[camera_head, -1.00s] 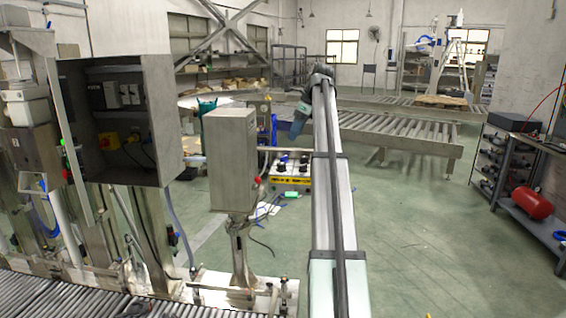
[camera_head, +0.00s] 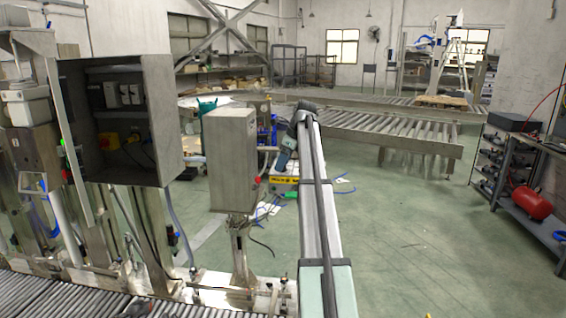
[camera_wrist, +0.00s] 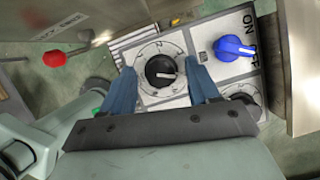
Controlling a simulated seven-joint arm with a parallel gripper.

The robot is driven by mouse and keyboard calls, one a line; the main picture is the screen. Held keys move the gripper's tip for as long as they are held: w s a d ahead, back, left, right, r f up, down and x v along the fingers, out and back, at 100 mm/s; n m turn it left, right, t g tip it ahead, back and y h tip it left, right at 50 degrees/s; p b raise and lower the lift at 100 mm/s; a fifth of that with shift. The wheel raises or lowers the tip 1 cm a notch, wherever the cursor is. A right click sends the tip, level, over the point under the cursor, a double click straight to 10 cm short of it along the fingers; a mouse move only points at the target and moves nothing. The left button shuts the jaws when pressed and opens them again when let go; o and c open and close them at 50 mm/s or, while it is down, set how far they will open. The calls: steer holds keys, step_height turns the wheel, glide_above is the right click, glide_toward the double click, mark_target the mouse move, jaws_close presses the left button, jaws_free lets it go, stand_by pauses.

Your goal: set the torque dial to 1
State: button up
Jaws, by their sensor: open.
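A round black dial (camera_wrist: 161,71) with a pale pointer mark sits on a white numbered scale on a panel (camera_wrist: 210,28) in the wrist view. The pointer faces roughly right in the picture. Most scale numbers are too small to read. My gripper (camera_wrist: 161,68) is open, its blue fingers either side of the dial. Contact cannot be told. A blue knob (camera_wrist: 235,48) with ON and OFF lettering is to the right. A second dial (camera_wrist: 244,98) is partly hidden below it. In the head view my gripper (camera_head: 283,160) is over the yellow-fronted control box (camera_head: 283,187).
A grey metal cabinet (camera_head: 231,160) stands just left of my gripper. In the wrist view a red-knobbed lever (camera_wrist: 55,58) is at upper left, and a metal edge (camera_wrist: 300,60) closes in at right. Roller conveyors (camera_head: 390,140) lie behind. Floor to the right is open.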

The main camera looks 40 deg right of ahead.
steer(key=c, duration=1)
steer(key=shift+c, duration=0.2)
steer(key=shift+w+n, duration=0.1)
steer(key=shift+n, duration=0.2)
steer(key=n, duration=0.2)
steer(key=shift+d+n+g+y, duration=0.15)
steer(key=shift+n+g+y, duration=0.15)
steer(key=shift+g+y, duration=0.1)
steer(key=shift+w+n+g+y, duration=0.1)
steer(key=shift+n+g+y, duration=0.3)
steer(key=shift+n, duration=1)
